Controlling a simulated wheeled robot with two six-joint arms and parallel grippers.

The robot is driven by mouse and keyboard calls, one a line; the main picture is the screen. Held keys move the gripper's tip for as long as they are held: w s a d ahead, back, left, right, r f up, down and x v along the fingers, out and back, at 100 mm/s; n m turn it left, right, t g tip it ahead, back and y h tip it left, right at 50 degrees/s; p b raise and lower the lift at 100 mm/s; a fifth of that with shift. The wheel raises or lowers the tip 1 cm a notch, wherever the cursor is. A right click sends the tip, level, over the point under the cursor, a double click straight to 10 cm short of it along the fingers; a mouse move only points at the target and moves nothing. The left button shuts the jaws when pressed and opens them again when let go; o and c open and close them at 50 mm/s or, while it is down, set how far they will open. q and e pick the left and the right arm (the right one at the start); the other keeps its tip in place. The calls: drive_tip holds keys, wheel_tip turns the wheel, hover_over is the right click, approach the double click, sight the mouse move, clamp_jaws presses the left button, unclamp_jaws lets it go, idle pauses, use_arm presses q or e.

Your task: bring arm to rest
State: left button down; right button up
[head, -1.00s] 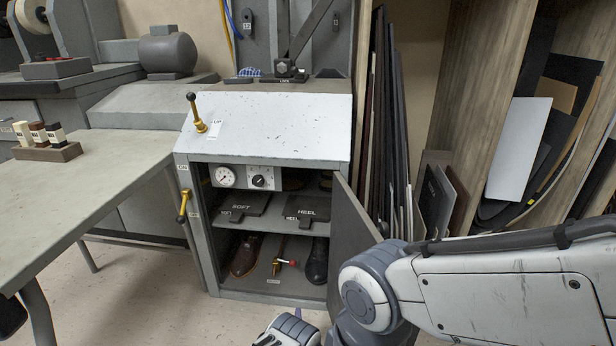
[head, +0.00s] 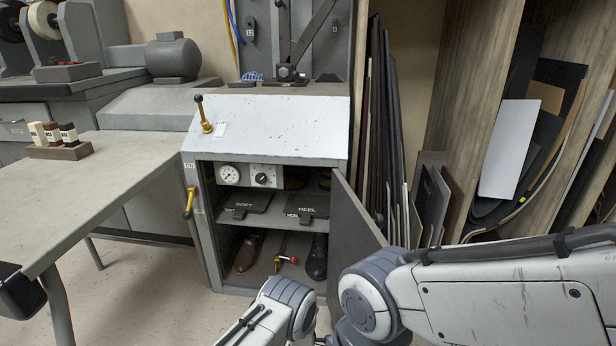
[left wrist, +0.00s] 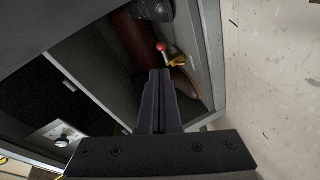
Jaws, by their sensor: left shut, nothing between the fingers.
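My left gripper (left wrist: 160,75) shows in the left wrist view with its two dark fingers together and nothing between them. Beyond its tips is the open lower bay of the grey cabinet (head: 265,127), with a brass valve and its red knob (left wrist: 161,47) and a brown shoe near it. I cannot tell a contact between the fingers and these things. In the head view, pale arm links of mine (head: 480,300) cross the lower right and bottom centre, in front of the cabinet and its door. Neither gripper's fingers show there.
The cabinet door (head: 352,225) stands open to the right. SOFT and HEEL plates lie on the middle shelf (head: 265,222). A brass lever (head: 189,203) is on the left side. Sheets lean at the right. Floor shows between table and cabinet.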

use_arm(q)
drive_tip(key=s+a+r+m+g+h, duration=0.1)
drive_tip(key=a+r+m+g, duration=0.25)
drive_tip(key=r, duration=0.55)
drive_tip(key=s+a+r+m+g+h, duration=0.1)
drive_tip(key=s+a+r+m+g, duration=0.2)
drive_tip(key=r, duration=0.6)
drive_tip(key=s+a+r+m+g, duration=0.2)
drive_tip(key=s+a+r+m, duration=0.1)
drive_tip(key=s, duration=0.6)
drive_tip(key=s+a+r+m+g+y, duration=0.1)
drive_tip(key=s+a+r+m+g, duration=0.2)
drive_tip(key=s, duration=0.5)
drive_tip(key=s+a+r+m+g, duration=0.1)
drive_tip(key=s+a+r+m, duration=0.25)
drive_tip(key=s, duration=0.55)
drive_tip(key=s+d+r+m+g+p, duration=0.1)
drive_tip(key=s+d+r+m+p, duration=0.1)
drive_tip(key=s+d+r+p, duration=0.4)
drive_tip(key=s+d+r+m+g+h+p, duration=0.1)
drive_tip(key=s+d+r+m+p, duration=0.2)
drive_tip(key=r, duration=0.5)
drive_tip(key=s+d+r+m+g+p, duration=0.1)
drive_tip(key=s+d+r+p, duration=0.35)
drive_tip(key=r+p, duration=0.2)
wheel_tip(320, 180, up, 37)
drive_tip(key=p, duration=3.5)
drive_tip(key=shift+w+f+p, duration=0.15)
drive_tip(key=shift+w+p, duration=0.15)
drive_tip(key=shift+w, duration=0.1)
